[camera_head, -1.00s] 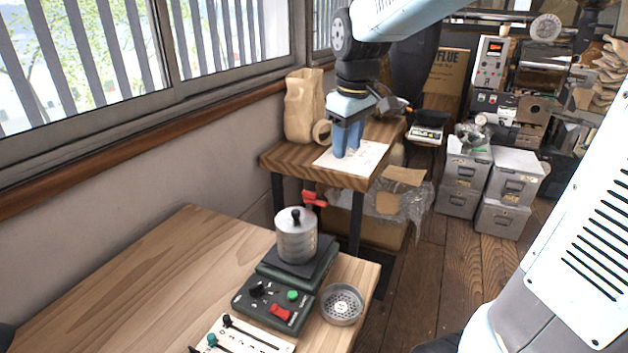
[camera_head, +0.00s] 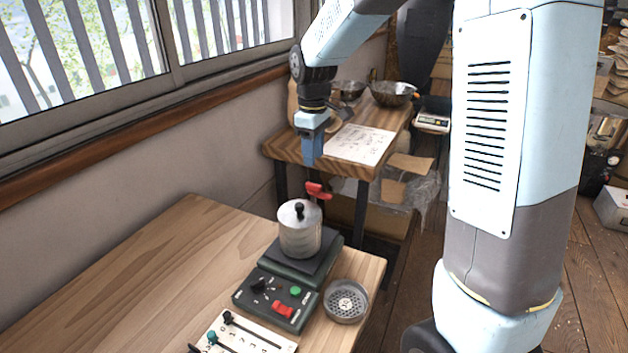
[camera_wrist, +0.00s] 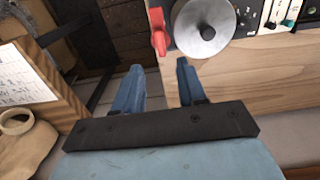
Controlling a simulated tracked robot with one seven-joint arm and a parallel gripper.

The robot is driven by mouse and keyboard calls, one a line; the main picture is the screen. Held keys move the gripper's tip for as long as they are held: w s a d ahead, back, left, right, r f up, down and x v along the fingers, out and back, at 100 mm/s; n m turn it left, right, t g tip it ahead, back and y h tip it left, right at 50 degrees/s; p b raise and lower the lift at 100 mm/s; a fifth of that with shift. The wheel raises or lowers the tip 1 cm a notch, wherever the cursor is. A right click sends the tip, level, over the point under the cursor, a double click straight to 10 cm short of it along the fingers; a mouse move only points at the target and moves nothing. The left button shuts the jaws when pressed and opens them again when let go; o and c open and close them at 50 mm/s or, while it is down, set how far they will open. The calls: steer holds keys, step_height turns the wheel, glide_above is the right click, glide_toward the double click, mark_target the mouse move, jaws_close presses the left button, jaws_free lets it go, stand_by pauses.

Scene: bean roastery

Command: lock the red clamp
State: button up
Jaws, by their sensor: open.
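The red clamp (camera_head: 318,191) sticks up behind the metal canister (camera_head: 300,230), which has a black knob on its lid and stands on a dark platform. In the wrist view the red clamp (camera_wrist: 158,30) is at the top, left of the canister's round lid (camera_wrist: 205,26). My gripper (camera_head: 312,160) is above the clamp in the head view, pointing down. In the wrist view its two blue fingers (camera_wrist: 158,75) are apart with nothing between them. The clamp lies just beyond the fingertips, not touching them as far as I can see.
A green control box (camera_head: 275,298) with knobs and a red switch sits before the canister. A perforated metal cup (camera_head: 346,301) stands beside it. A slider panel (camera_head: 245,338) is at the front. A second table (camera_head: 285,150) stands behind. The wooden tabletop's left side is clear.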

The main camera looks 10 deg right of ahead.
mark_target(314, 184)
step_height(314, 184, down, 9)
steer(key=shift+r, duration=0.1)
stand_by(0.3)
steer(key=shift+c, duration=0.4)
